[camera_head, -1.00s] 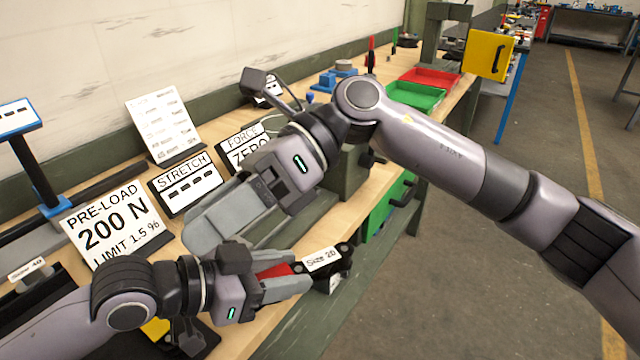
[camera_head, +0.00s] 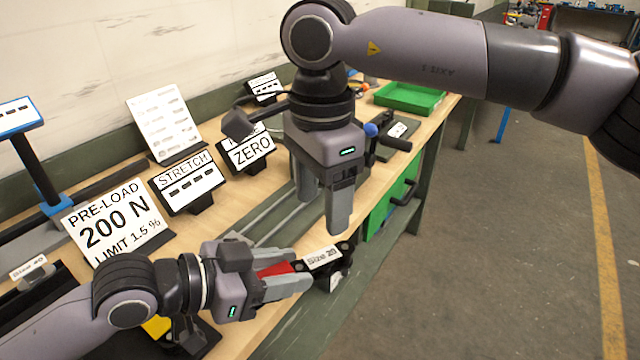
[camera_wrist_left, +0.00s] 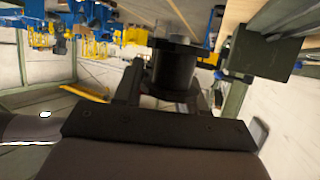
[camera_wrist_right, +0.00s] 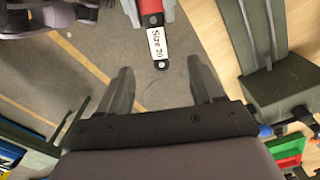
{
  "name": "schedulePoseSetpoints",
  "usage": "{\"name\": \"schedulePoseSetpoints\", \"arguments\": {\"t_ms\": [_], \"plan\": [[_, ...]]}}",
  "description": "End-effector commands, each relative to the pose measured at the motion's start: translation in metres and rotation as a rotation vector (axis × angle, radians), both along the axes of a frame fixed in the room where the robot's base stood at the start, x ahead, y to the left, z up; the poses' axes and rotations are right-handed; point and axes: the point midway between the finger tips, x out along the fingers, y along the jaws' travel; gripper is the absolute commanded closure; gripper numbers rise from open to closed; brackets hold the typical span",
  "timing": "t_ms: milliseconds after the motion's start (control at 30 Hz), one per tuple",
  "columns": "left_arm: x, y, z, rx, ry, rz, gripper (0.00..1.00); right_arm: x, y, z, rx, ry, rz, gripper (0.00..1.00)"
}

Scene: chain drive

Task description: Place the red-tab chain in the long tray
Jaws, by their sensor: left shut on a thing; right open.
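My left gripper (camera_head: 290,272) is shut on the red-tab chain, whose red tab (camera_head: 272,269) shows between the fingers. A white "Size 20" label (camera_head: 323,257) and a dark end stick out beyond the fingertips, near the bench's front edge. In the right wrist view the chain's label (camera_wrist_right: 157,43) hangs at the top, its dark end just ahead of my fingers. My right gripper (camera_head: 322,212) is open and empty, pointing down above and behind the label. In the left wrist view a dark cylindrical shape (camera_wrist_left: 175,70) sits between my fingers. I cannot make out the long tray.
The "Pre-load 200 N" sign (camera_head: 115,222), "Stretch" sign (camera_head: 187,182) and "Zero" sign (camera_head: 249,151) stand along the bench. A green bin (camera_head: 410,97) is farther back. Grey rails (camera_head: 262,224) run along the bench behind the held chain. Open floor lies to the right.

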Motion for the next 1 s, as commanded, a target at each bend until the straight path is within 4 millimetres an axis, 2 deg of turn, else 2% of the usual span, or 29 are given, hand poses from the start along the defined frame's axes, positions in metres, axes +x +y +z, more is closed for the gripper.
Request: {"name": "schedulePoseSetpoints", "arguments": {"t_ms": [300,500,700,967,1000], "plan": [[0.0,0.0,0.003,-0.005,-0.005,-0.001,1.0,-0.001,0.0,-0.062,0.001,0.005,0.0,0.34],[0.0,-0.001,0.003,-0.005,-0.005,-0.001,1.0,-0.001,0.0,-0.09,0.004,0.004,0.0,0.34],[0.0,0.0,0.003,-0.005,-0.005,-0.001,1.0,-0.001,0.001,-0.101,0.004,0.003,0.0,0.34],[0.0,0.0,0.003,-0.005,-0.005,-0.001,1.0,-0.001,0.001,-0.102,0.004,0.002,0.0,0.34],[0.0,0.0,0.003,-0.005,-0.005,-0.001,1.0,-0.001,0.001,-0.102,0.004,0.002,0.0,0.44]]}}
